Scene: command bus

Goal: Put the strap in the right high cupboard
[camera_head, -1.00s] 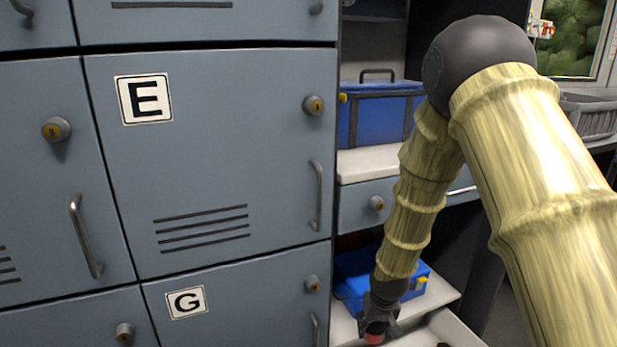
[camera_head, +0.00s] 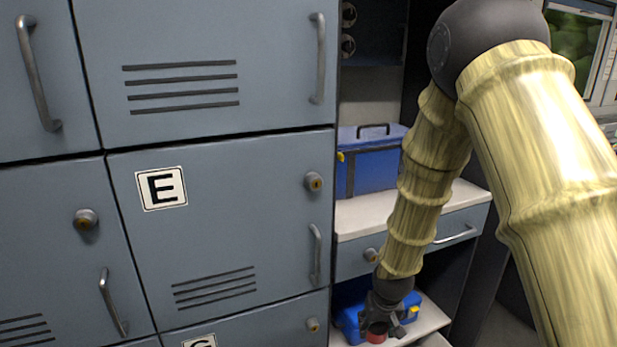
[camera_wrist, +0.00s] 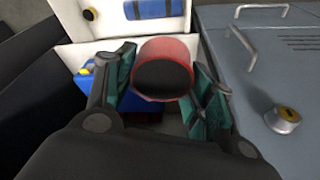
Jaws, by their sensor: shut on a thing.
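The strap (camera_wrist: 167,48) looks like a short red roll or ring with a dark middle. In the wrist view it sits between the green-padded fingers of my gripper (camera_wrist: 164,82), which is shut on it. In the head view my gripper (camera_head: 377,322) points down at the bottom centre, with the red strap (camera_head: 376,337) at its tip. It is in front of the low shelf, right of the lockers. An upper locker door (camera_head: 215,60) with vent slots is closed. I cannot tell whether it is the right high cupboard.
Closed grey-blue lockers, including locker E (camera_head: 235,222), fill the left. A blue case (camera_head: 372,170) stands on a white counter (camera_head: 360,218) above a drawer (camera_head: 445,240). Another blue box (camera_head: 350,318) is on the low shelf behind my gripper.

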